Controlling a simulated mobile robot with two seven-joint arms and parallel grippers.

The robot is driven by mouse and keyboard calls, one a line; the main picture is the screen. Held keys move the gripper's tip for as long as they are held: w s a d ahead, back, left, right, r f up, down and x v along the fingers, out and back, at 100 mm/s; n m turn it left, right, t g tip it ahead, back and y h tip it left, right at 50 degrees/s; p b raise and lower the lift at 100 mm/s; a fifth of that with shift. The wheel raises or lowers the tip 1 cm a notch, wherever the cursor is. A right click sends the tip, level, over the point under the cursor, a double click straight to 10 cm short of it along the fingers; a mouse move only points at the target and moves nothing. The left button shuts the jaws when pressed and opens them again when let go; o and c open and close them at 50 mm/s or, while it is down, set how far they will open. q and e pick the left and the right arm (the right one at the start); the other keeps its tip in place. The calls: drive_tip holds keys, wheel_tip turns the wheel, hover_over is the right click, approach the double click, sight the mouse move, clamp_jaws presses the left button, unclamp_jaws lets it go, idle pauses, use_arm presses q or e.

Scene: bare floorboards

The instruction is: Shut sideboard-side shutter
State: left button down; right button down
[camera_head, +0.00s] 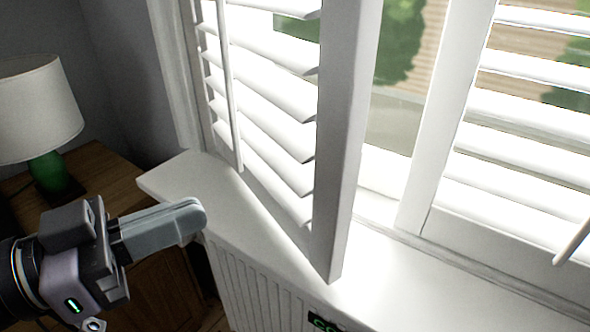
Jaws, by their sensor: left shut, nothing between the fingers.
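A white louvred shutter (337,150) on the left side of the window, nearer the wooden cabinet, stands swung open into the room. Its free edge juts out over the white sill, and its slats are tilted open. The other shutter (520,150), on the right, looks in line with the window. My left gripper (190,215) is shut and empty at the lower left, in front of the sill's left end and apart from the open shutter. My right gripper is not in view.
A lamp with a white shade (38,108) and green base stands on a wooden cabinet (105,180) at the left. The white sill (250,222) is clear. Below it is a white ribbed radiator (262,290) with a partly visible green-lettered dark label.

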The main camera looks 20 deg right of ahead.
sight(317, 168)
use_arm(q)
drive_tip(key=x, duration=1.2)
drive_tip(key=shift+d, duration=0.2)
drive_tip(key=shift+w+d, duration=0.25)
drive_tip(key=shift+d, duration=0.25)
drive_tip(key=shift+d+f, duration=0.1)
drive_tip(key=shift+d, duration=0.45)
drive_tip(key=w+d+n+t+p, duration=0.1)
drive_tip(key=w+d, duration=0.5)
drive_tip(key=d, duration=0.7)
drive_tip(key=shift+w+d+r+n+t+y, duration=0.3)
drive_tip(key=shift+d+r+t+y, duration=0.15)
drive_tip(key=shift+t, duration=0.25)
